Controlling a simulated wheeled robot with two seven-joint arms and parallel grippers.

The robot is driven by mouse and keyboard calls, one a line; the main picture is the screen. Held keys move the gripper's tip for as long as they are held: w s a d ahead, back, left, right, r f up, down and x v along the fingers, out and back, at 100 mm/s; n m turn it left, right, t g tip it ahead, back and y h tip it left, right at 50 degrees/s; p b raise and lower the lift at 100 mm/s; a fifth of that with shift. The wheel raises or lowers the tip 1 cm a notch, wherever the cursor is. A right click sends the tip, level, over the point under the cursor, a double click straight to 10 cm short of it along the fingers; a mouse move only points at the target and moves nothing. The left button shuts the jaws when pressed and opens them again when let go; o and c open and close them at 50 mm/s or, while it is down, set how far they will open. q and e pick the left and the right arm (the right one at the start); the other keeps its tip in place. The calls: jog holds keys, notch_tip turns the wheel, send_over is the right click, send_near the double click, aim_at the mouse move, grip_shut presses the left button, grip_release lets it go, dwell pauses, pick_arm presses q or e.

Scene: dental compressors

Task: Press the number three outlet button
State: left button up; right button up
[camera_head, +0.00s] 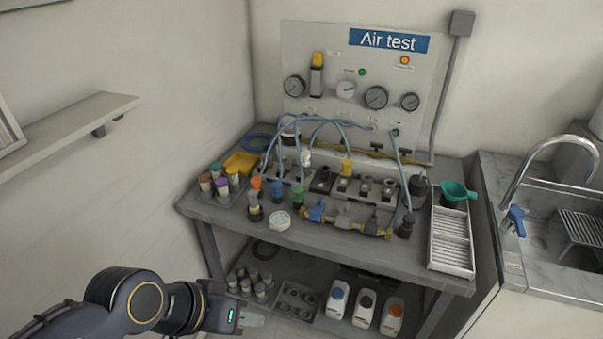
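A test panel (318,105) with an "Air test" sign (388,40) stands against the wall at the back of the bench. It carries several round gauges, a green light or button (362,72) and an orange one (405,60). A row of outlet blocks (366,190) with dark tops sits on the bench in front of it. The numbers are too small to read, so I cannot tell which button is number three. My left gripper (252,319) is low at the bottom left, in front of the bench and apart from the outlets. Its finger opening is unclear. My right gripper is out of view.
Blue hoses (322,118) arch over the outlets. A brass valve assembly (345,220), colored fittings and a green funnel (456,191) crowd the bench (335,257). A lower shelf holds bottles and jars. A sink (560,238) is at right, and a wall shelf (75,128) at left.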

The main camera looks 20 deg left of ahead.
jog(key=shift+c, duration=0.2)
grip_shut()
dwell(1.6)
